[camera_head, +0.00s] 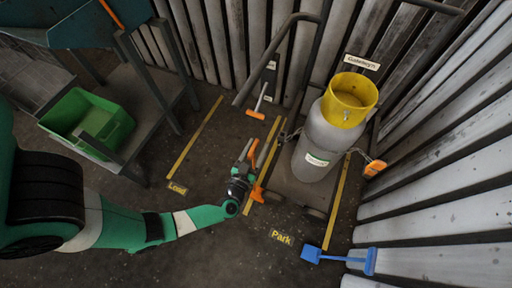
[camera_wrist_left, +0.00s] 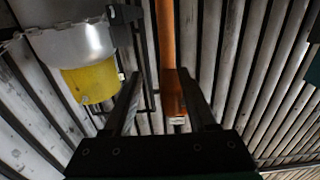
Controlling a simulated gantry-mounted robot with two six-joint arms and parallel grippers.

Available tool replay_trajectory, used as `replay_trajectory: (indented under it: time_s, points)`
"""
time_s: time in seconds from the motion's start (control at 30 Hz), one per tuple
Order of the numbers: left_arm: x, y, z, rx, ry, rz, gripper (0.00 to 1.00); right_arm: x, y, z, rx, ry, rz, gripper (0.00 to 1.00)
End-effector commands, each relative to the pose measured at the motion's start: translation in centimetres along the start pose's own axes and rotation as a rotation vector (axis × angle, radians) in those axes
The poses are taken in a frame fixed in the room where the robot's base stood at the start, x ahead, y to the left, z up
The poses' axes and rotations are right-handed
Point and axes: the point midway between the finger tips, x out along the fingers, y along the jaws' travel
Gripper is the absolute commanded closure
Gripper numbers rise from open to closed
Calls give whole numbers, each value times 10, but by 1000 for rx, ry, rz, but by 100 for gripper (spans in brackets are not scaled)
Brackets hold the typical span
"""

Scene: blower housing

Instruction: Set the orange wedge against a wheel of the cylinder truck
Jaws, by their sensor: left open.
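The orange wedge (camera_head: 257,193) appears low by the yellow floor line, beside the left front wheel (camera_head: 273,197) of the cylinder truck (camera_head: 297,190). I cannot tell whether it touches the wheel. The truck carries a grey cylinder (camera_head: 316,145) with a yellow collar (camera_head: 348,100); they also show in the left wrist view (camera_wrist_left: 90,83). My left gripper (camera_head: 247,153) is open, just left of the truck and close to the wedge. In the left wrist view an orange bar-like part (camera_wrist_left: 172,90) shows between its open fingers (camera_wrist_left: 160,105). My right gripper is not in view.
A green bin (camera_head: 88,122) stands on a bench at left. A blue tool (camera_head: 340,257) lies at the lower right. An orange-headed tool (camera_head: 256,114) stands near the back wall. Floor between the yellow "Load" and "Park" lines is mostly clear.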

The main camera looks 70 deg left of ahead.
Motion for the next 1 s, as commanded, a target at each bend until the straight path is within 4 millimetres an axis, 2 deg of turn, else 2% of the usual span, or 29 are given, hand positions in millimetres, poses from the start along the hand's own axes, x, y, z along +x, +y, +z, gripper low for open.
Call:
replay_trajectory:
  time_s: [0.17, 0.4, 0.6, 0.8, 1.0]
  points:
    - [-12, 2, -2, 1, -1, 4, 42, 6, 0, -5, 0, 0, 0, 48]
    - [-62, 2, -5, 3, 0, 11, 42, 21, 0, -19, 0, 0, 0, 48]
    - [-96, 3, -3, 0, 2, 8, 42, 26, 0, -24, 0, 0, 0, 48]
    - [-113, 1, -2, -1, 3, 4, 42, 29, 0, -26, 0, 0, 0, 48]
    - [-116, 0, -1, -1, 3, -1, 42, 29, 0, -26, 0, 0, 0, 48]
